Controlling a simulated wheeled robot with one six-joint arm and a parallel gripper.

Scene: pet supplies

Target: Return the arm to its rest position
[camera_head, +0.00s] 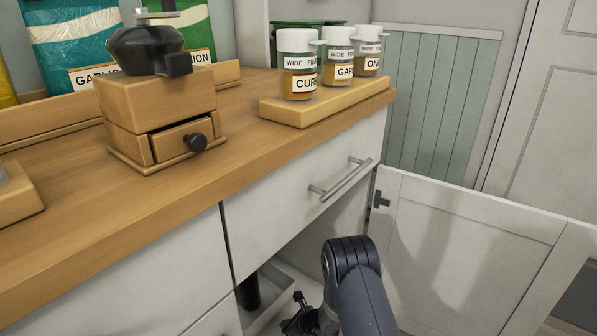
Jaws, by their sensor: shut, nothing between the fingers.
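My arm shows at the bottom centre, its dark grey link in front of the open cabinet below the counter. My gripper (297,322) is a small dark shape at the bottom edge, left of that link. It is low at the cabinet opening, partly cut off by the frame. It is shut and I see nothing held in it.
The cabinet door (460,255) stands open to the right of my arm. A closed drawer with a bar handle (341,180) is above it. The wooden counter (100,215) holds a grinder (160,105) and three jars on a wooden board (328,108). A dark cylinder (248,291) stands inside the cabinet.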

